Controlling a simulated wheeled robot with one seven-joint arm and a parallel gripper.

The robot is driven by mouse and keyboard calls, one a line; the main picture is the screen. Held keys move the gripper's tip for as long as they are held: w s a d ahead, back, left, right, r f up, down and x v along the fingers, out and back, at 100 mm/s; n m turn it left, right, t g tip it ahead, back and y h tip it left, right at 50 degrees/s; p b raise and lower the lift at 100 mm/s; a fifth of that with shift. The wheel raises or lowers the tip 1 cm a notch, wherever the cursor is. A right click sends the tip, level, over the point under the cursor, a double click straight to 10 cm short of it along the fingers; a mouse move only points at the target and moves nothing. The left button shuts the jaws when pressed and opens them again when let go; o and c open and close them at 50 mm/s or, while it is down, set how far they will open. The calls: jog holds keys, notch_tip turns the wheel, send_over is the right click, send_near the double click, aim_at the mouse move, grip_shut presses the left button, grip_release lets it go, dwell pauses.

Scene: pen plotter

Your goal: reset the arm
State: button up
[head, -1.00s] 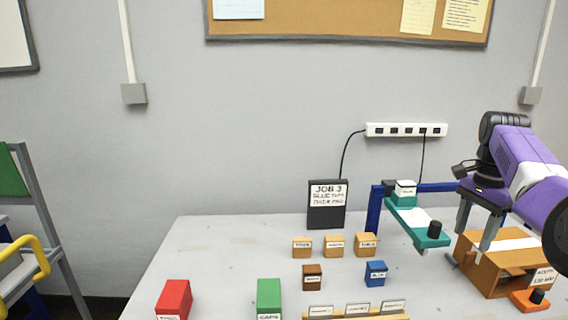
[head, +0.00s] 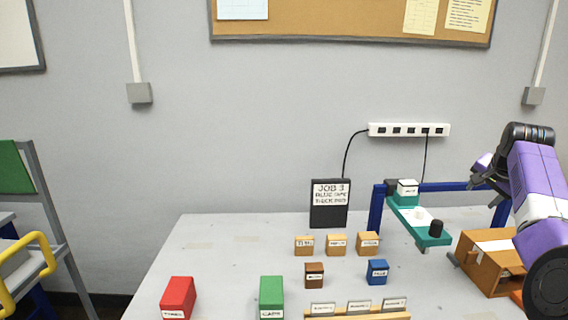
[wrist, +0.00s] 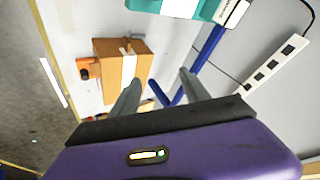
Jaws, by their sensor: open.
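My purple arm comes in from the right edge in the head view, over the right end of the table.
The plotter's teal arm (head: 420,224) and blue frame (head: 376,208) stand left of my arm. A black job sign (head: 329,204), small tan, brown and blue blocks, a red box (head: 178,297) and a green box (head: 271,297) stand on the table (head: 225,245). A power strip (head: 408,130) is on the wall.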

notch_tip(320, 180, down, 11)
jog(key=s+n+t+h, duration=0.3)
jog(key=t+h, duration=0.1)
jog(key=s+a+f+n+t, duration=0.4)
jog(key=s+a+f, duration=0.4)
jog(key=s+a, duration=0.35)
jog(key=s+a+n+y, duration=0.2)
jog(key=s+a, duration=0.6)
jog(key=s, duration=0.8)
jog(key=s+a+n+y, duration=0.2)
jog(key=s+a, duration=0.7)
jog(key=s, duration=0.7)
jog(key=s+a+n+y, duration=0.2)
jog(key=s+a, duration=0.6)
jog(key=s, duration=0.7)
jog(key=shift+s+a+g+y, duration=0.15)
jog(key=shift+s+g+y, duration=0.2)
jog(key=shift+y, duration=0.55)
jog(key=shift+f, duration=0.1)
